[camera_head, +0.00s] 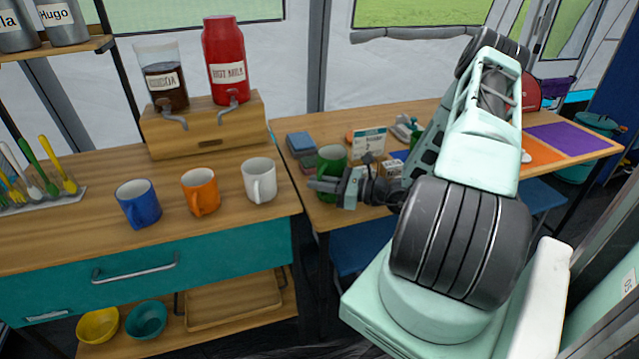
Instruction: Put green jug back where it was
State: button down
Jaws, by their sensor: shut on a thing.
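The green jug (331,158) is at the left end of the wooden table (440,122), just right of the counter. It looks upright. My gripper (322,185) is at its near side, shut on it. The gripper's fingers and wrist cover its lower part, so I cannot tell whether its base touches the table.
Blue (138,203), orange (201,192) and white (259,180) mugs stand on the counter (90,235) at left. A drink dispenser stand (203,130) is behind them. Dark blue boxes (300,143) and a small sign (369,142) stand near the jug.

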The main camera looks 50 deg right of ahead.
jog(key=shift+f, duration=0.1)
jog(key=c, duration=1.5)
grip_release()
jog(key=b+v, duration=0.1)
jog(key=v, duration=1.1)
jog(key=w+a+r+n+g+y, duration=0.2)
jog(key=a+r+n+g+y, duration=0.15)
jog(key=a+n+g, duration=0.65)
jog(key=w+a+r+n+g+y, duration=0.2)
jog(key=a+r+n+g, duration=0.35)
jog(key=a, duration=0.85)
jog(key=s+a+r+n+h, duration=0.2)
jog(key=s+a+n+h, duration=0.4)
jog(key=a+n, duration=0.3)
jog(key=s+a+r+n+h, duration=0.3)
jog(key=s+a+n+h, duration=0.3)
jog(key=a+n, duration=0.4)
jog(key=n+g, duration=0.1)
jog(key=n, duration=0.3)
jog(key=shift+a+r, duration=0.25)
jog(key=shift+r, duration=0.05)
